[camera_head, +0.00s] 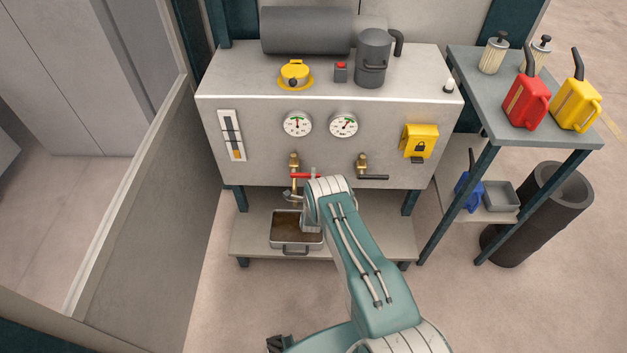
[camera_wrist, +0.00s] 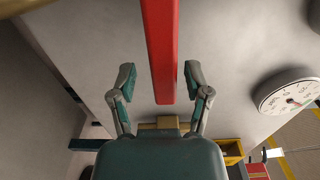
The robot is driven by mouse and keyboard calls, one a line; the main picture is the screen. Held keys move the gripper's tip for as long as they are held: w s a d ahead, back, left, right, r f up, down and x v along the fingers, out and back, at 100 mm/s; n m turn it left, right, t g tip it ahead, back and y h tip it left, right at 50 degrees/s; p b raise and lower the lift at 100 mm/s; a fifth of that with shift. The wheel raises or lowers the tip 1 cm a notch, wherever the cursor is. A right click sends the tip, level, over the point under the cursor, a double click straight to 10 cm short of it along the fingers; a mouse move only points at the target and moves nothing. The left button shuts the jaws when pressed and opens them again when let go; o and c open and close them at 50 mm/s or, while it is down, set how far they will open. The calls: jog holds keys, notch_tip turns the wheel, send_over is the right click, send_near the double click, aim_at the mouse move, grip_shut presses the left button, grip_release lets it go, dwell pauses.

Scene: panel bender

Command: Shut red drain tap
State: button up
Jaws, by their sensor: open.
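The red drain tap lever (camera_head: 304,176) lies about level, sticking out to the right from a brass valve (camera_head: 294,161) on the front of the grey cabinet. In the wrist view the red lever (camera_wrist: 161,50) runs down from the top edge, with its end between my two fingers. My gripper (camera_wrist: 160,76) is open, one finger on each side of the lever, with gaps showing on both sides. I cannot tell the depth between the fingers and the lever. In the head view my wrist hides most of the gripper and possibly the lever's right end.
A metal tray (camera_head: 296,244) of brown liquid sits on the lower shelf below the tap. A second brass valve with a dark lever (camera_head: 373,177) is to the right. Gauges (camera_head: 297,123) and a yellow lock box (camera_head: 419,141) are on the cabinet front. A side table (camera_head: 464,75) stands right.

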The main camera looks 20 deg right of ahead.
jog(key=v, duration=1.2)
jog(key=w+a+r+n+g+y, duration=0.1)
jog(key=w+r+n+g+y, duration=0.2)
jog(key=r, duration=1)
jog(key=w+a+r+n+g+y, duration=0.15)
jog(key=w+r+n, duration=0.35)
jog(key=r, duration=0.8)
jog(key=s+a+r+n, duration=0.15)
jog(key=s+r, duration=0.25)
jog(key=r, duration=0.7)
jog(key=s+r+n+g+y, duration=0.2)
jog(key=s+r+n+g, duration=0.35)
jog(key=s+r, duration=0.85)
jog(key=s+n+g, duration=0.1)
jog(key=s+n, duration=0.5)
jog(key=s, duration=1.8)
jog(key=shift+d+n+g+h, duration=0.3)
jog(key=shift+d+n+h, duration=0.05)
jog(key=shift+n+h, duration=0.1)
